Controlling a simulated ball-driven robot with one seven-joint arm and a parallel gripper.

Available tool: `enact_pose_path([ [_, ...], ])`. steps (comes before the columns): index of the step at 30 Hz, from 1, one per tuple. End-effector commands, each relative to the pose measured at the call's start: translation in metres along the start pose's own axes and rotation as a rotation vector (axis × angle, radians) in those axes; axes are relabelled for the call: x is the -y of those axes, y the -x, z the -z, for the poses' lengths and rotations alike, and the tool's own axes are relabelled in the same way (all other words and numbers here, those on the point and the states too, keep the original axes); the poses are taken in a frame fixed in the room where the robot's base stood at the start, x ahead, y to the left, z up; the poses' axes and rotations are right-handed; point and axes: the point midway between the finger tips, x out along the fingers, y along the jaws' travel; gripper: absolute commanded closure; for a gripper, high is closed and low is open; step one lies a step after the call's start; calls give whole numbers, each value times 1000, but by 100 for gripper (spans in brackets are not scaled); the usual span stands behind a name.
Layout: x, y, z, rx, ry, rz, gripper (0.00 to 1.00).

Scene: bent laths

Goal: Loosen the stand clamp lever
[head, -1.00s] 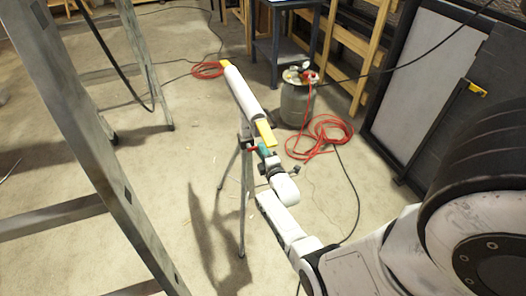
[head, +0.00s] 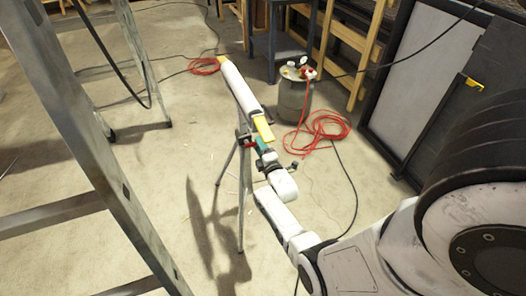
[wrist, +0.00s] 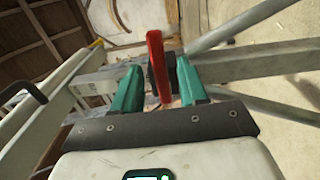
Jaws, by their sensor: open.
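The stand (head: 241,200) is a grey tripod on the floor in the head view, with a long white tube with yellow ends (head: 238,86) across its top. The red clamp lever (wrist: 158,68) stands out in the wrist view, between the two teal fingers of my gripper (wrist: 160,82). The fingers are apart, with a narrow gap on each side of the lever. In the head view my gripper (head: 262,147) is at the stand's head, just below the tube's near yellow end, and the lever is too small to make out clearly there.
A metal ladder (head: 85,130) stands at the left. A grey canister (head: 293,98) and a coiled red hose (head: 325,130) lie beyond my arm. A dark-framed panel (head: 415,75) stands at the right. A black cable crosses the floor near the stand.

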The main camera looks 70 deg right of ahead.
Motion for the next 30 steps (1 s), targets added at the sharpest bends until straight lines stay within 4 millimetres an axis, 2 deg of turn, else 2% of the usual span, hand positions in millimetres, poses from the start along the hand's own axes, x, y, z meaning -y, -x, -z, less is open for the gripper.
enact_pose_path([
  [5,-3,21,0,-3,2,4,57],
  [12,-5,65,0,-4,4,4,57],
  [18,-3,94,0,-2,3,3,57],
  [24,0,106,0,0,1,1,57],
  [30,0,107,0,0,1,1,57],
])
